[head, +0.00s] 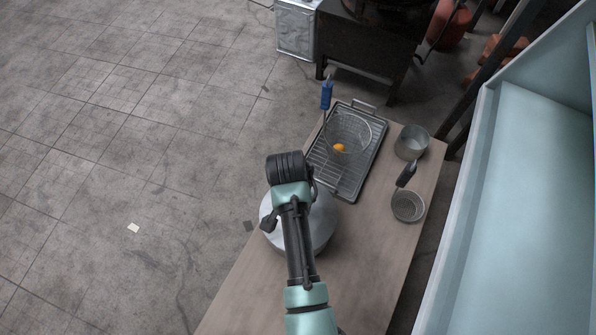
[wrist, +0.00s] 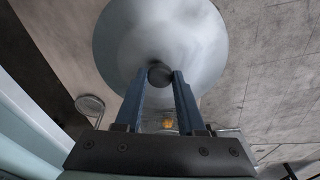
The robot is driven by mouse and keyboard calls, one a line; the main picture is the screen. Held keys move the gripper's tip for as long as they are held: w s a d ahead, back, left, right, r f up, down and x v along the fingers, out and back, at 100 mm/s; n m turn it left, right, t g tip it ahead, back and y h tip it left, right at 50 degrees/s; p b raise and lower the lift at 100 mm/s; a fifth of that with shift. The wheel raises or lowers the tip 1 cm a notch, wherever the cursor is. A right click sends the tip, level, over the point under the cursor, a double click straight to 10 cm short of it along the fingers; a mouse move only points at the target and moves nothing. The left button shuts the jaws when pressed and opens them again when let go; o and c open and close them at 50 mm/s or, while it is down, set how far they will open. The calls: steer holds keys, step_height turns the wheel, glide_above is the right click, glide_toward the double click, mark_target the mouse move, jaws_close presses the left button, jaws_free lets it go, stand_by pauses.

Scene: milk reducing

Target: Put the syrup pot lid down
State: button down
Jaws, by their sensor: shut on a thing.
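My gripper (wrist: 160,80) is shut on the dark knob of the syrup pot lid (wrist: 155,35), a wide round grey metal disc that fills the upper middle of the wrist view. In the head view, a round silvery shape (head: 322,222) shows beneath my arm at the left edge of the wooden table. My wrist and arm cover much of it and hide my fingertips there. I cannot tell how much of this shape is lid and how much is pot, or whether the lid touches anything below.
The wooden table (head: 368,265) is bare toward its front. Behind the silvery shape lies a tray with a wire rack (head: 335,180), with a wire basket (head: 349,133) holding something orange. A metal pot (head: 411,142) and a dark-handled strainer (head: 408,207) stand right.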

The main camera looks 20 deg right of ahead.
step_height(320, 180, up, 6)
steer(key=shift+r+p, duration=0.25)
steer(key=shift+p, duration=0.7)
steer(key=s+d+f+n+b, duration=0.2)
steer(key=s+d+f, duration=0.3)
steer(key=s+d, duration=0.25)
steer(key=s+d+f+n+b, duration=0.1)
steer(key=s+d+f+n, duration=0.1)
steer(key=s+d+f, duration=0.55)
steer(key=f+b, duration=0.1)
steer(key=f, duration=0.1)
steer(key=s+a+f+b, duration=0.1)
steer(key=f+b, duration=0.1)
steer(key=f, duration=0.1)
steer(key=s+f+b, duration=0.1)
steer(key=f+b, duration=0.1)
steer(key=shift+a+f, duration=0.15)
steer(key=shift+a, duration=0.25)
steer(key=shift+w+f, duration=0.1)
steer(key=shift+f, duration=0.1)
steer(key=c, duration=0.5)
jaws_free()
